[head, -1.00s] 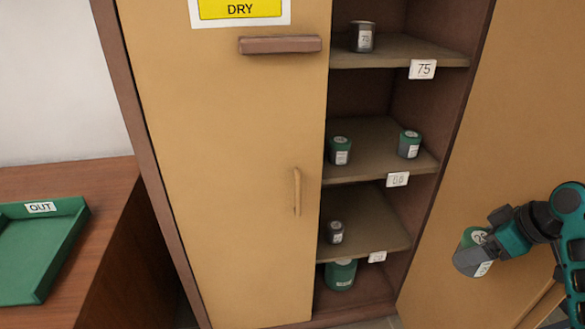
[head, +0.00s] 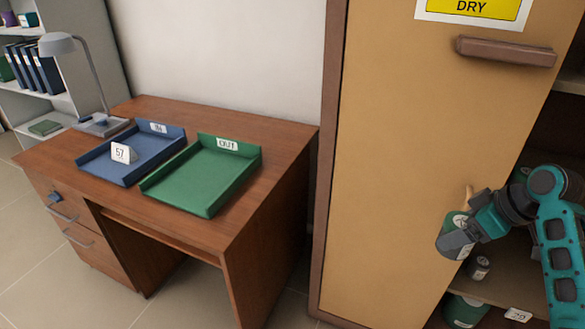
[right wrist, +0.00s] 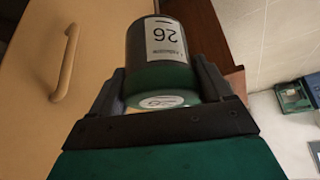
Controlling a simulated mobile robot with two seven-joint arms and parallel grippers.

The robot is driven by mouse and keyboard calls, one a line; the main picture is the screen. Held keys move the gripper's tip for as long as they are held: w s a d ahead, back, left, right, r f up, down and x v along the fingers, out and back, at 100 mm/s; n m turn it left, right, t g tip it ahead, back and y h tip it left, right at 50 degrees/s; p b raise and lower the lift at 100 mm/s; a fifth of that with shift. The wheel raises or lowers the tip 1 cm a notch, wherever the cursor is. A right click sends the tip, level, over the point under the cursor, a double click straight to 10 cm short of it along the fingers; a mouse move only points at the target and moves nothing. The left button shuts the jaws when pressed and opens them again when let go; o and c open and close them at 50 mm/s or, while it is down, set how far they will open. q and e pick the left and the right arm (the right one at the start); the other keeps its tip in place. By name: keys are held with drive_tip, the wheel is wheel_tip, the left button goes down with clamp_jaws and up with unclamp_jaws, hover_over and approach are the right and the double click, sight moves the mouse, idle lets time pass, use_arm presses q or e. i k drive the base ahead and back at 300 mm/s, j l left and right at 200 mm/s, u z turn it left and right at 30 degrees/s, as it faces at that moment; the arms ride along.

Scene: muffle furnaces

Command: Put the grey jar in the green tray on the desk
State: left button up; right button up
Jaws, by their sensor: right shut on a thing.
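The grey jar (head: 455,244) has a green lid and a white label that seems to read 26. My right gripper (head: 460,236) is shut on it and holds it in the air before the cabinet. In the right wrist view the jar (right wrist: 160,50) sits between both fingers, its green lid towards the camera. The green tray (head: 205,178), marked OUT, lies on the right part of the brown desk (head: 262,205), left of the cabinet. It looks empty. The jar is well to the right of the tray. My left gripper is not in view.
A blue tray (head: 130,155) with a card reading 57 stands left of the green one. A lamp (head: 70,50) stands at the desk's back left.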

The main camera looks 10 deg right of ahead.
sight(196, 183)
drive_tip(key=i+j+u, duration=0.15)
drive_tip(key=u, duration=0.2)
drive_tip(key=i+u, duration=0.4)
